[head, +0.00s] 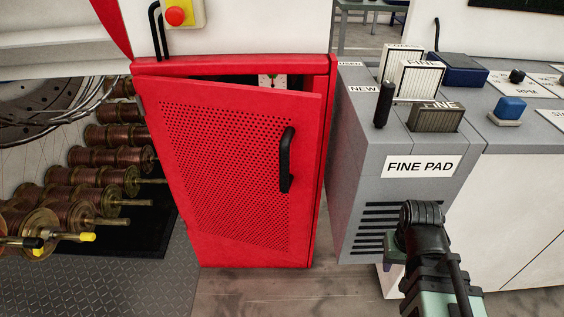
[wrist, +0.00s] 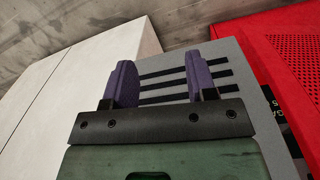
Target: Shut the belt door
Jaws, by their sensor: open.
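The belt door is a red door with a perforated panel (head: 225,170) and a black vertical handle (head: 286,160) near its right edge. It stands ajar, its right edge swung out from the red frame, with a dark gap showing along the top. Part of the red door or its cabinet shows at the right of the wrist view (wrist: 285,60). My gripper (wrist: 160,78) is open and empty, its two purple fingers apart in front of the slotted grey cabinet side. It is right of the door and apart from it. In the head view my arm hides most of the gripper.
The grey FINE PAD cabinet (head: 370,170) stands right of the door, with filter pads and a black upright handle (head: 383,104) on top. Copper spools (head: 105,180) fill the left. The floor (head: 270,290) before the door is clear.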

